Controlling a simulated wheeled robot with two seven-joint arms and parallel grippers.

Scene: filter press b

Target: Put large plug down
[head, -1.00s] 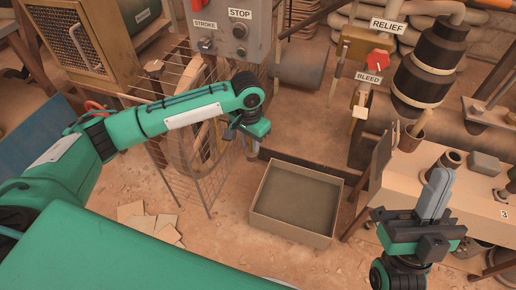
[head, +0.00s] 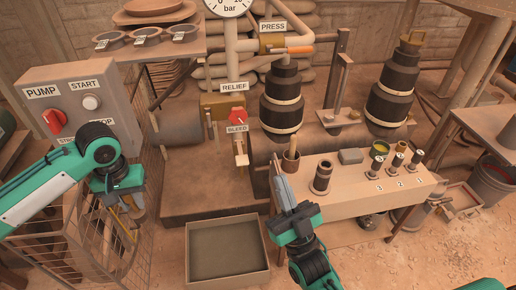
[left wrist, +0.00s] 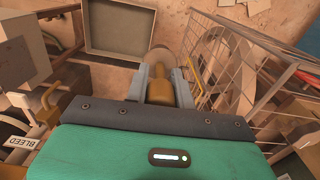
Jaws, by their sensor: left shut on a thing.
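My left gripper (head: 130,208) hangs at the left of the head view, beside the wire cage. In the left wrist view, its fingers (left wrist: 160,85) are shut on a brass-brown cylindrical thing with a pale round end, apparently the large plug (left wrist: 159,92). It is held off the ground; its far end is partly hidden. My right gripper (head: 284,192) points upward in front of the pale bench. Its grey fingers overlap in the head view, so its opening is unclear, and no held thing shows.
An empty shallow tray (head: 228,283) stands on the ground right of my left gripper. The wire cage (head: 50,250) is close on its left. The pale bench (head: 345,205) carries a dark socket (head: 322,178), a grey block (head: 350,156) and several numbered small plugs.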

